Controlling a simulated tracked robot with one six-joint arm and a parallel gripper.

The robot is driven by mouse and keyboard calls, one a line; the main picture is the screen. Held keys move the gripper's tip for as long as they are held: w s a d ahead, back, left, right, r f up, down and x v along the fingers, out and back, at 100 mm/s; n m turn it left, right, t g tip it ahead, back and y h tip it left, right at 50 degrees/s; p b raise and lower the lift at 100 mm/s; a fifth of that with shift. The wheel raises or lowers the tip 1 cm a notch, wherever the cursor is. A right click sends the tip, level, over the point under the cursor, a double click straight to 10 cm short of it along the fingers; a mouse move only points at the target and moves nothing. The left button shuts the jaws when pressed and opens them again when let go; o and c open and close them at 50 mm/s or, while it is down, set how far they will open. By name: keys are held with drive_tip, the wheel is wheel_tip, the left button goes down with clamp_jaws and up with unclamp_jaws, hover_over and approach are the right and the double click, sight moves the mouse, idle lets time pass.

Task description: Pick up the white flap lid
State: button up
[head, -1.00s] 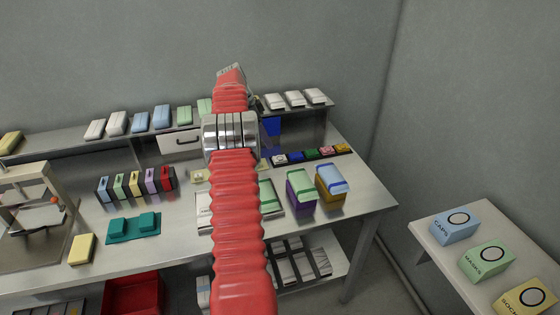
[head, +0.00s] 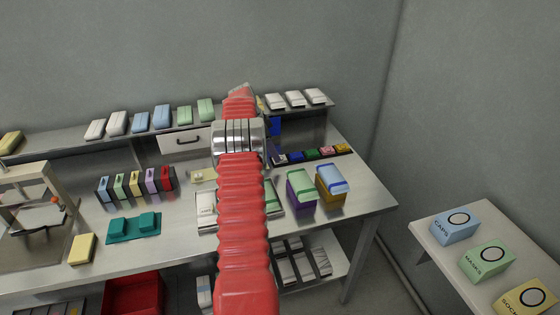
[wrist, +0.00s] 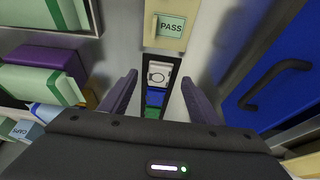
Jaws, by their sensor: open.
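The white flap lid (wrist: 158,76), with a dark ring mark on its face, sits at one end of a narrow dark tray in the wrist view. In the head view the white lid (head: 280,158) is at the left end of the row of coloured lids. My gripper (wrist: 160,80) is open and empty. Its two purple-grey fingers reach toward the tray, one on either side of the white lid in the picture. I cannot tell the exact height above it. In the head view my red arm hides the gripper.
In the wrist view blue (wrist: 155,97) and green (wrist: 152,113) lids follow the white one. A blue panel with a black handle (wrist: 275,83) is at right, and a purple box (wrist: 45,57) at left.

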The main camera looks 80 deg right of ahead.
drive_tip(key=shift+x, duration=1.55)
drive_tip(key=shift+c, duration=0.3)
drive_tip(key=c, duration=1)
